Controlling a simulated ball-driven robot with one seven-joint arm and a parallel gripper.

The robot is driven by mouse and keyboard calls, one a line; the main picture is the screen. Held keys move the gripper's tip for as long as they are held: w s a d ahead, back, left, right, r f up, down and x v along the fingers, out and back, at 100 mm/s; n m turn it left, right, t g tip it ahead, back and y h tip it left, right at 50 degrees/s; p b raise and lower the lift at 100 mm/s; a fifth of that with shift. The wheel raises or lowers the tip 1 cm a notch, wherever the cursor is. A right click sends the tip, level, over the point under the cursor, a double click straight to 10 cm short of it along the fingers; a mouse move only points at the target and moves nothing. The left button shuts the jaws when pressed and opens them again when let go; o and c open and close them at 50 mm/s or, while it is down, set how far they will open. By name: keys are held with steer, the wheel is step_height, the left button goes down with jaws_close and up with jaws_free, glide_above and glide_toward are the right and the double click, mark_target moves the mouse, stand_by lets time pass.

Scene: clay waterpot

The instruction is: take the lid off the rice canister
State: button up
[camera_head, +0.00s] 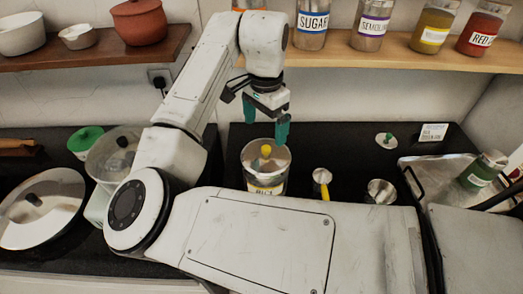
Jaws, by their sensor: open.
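The rice canister (249,178) stands upright on the dark counter in the middle of the view. Its lower front is hidden behind my own arm, and part of its "RICE" label shows. Its lid (257,162) sits on top and carries a yellow knob (266,151). My gripper (266,124) hangs above the canister with its teal fingers pointing down. The fingers are spread apart and empty. They appear a little above the knob and not touching it, though the exact height is hard to tell.
Right of the canister stand a small metal cup with a yellow handle (321,177) and another metal cup (380,191). A small lid with a green knob (386,140) lies behind. A metal tray (425,170) is at right. Labelled jars line the shelf (400,50) above.

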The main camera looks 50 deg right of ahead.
mark_target(266, 148)
step_height(266, 148, down, 2)
steer(key=shift+w+f, duration=0.1)
steer(key=shift+f, duration=0.1)
steer(key=shift+s+d+f+p, duration=0.1)
steer(key=shift+f+p, duration=0.35)
steer(key=shift+f, duration=1)
steer(key=shift+s+d+f+p, duration=0.1)
steer(key=shift+f+p, duration=0.3)
steer(key=shift+f, duration=1.05)
steer(key=shift+c, duration=0.3)
steer(key=shift+s+f, duration=0.1)
steer(key=shift+f, duration=0.05)
jaws_close()
